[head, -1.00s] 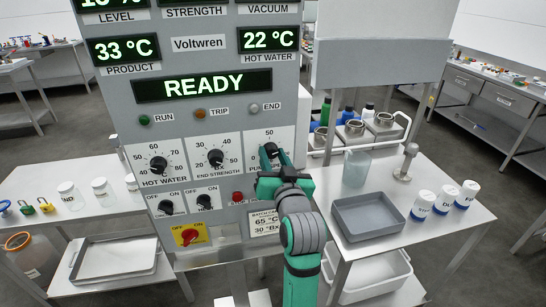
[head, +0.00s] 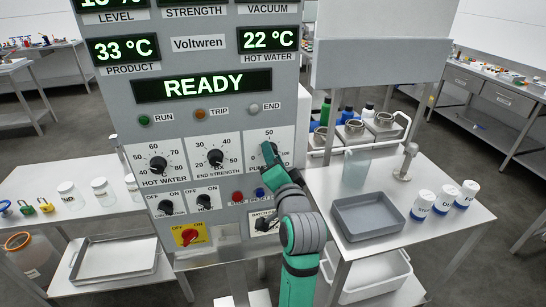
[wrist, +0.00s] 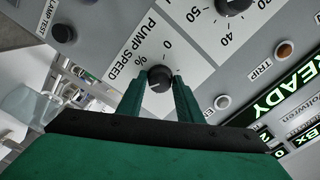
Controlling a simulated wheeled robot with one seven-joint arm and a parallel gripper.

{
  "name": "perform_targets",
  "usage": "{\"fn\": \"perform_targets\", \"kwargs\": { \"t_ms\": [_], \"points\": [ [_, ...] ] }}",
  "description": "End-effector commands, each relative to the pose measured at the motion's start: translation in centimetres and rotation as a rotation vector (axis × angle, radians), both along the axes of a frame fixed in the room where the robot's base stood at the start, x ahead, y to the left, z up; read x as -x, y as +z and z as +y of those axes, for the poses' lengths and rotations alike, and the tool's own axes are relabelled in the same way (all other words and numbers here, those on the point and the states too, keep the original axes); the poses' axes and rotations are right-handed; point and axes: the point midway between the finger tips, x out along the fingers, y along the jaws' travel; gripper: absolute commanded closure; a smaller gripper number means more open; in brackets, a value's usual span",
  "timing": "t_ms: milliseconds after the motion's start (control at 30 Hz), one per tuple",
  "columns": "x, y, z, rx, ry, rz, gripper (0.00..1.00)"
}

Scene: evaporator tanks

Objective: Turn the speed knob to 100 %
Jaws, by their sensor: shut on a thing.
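The speed knob is a small black round knob on a white plate labelled PUMP SPEED. It shows in the wrist view (wrist: 159,78), between the two green fingers of my gripper (wrist: 159,92). One finger lies along each side of it and the jaws are closed on it. A "0" and a "%" are printed near the knob, but I cannot read which mark its pointer faces.
The hot water knob (head: 158,164) and end strength knob (head: 215,157) are to the left on the same panel. A red button (head: 238,197) and a blue button (head: 260,192) are just below my gripper. The display (head: 203,85) reads READY.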

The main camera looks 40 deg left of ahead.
Motion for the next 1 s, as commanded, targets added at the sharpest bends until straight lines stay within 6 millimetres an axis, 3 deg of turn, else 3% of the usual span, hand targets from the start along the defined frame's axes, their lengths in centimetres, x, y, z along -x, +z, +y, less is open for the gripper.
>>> {"fn": "perform_targets", "kwargs": {
  "t_ms": [633,667,700,1000],
  "points": [
    [0.16,-0.29,0.35,-0.028,0.007,0.042,0.9],
    [0.15,-0.27,0.36,-0.028,0.007,0.042,0.6],
    [0.15,-0.26,0.34,-0.028,0.007,0.042,0.51],
    [0.1,-0.09,0.11,-0.03,0.003,0.038,0.49]
  ]
}}
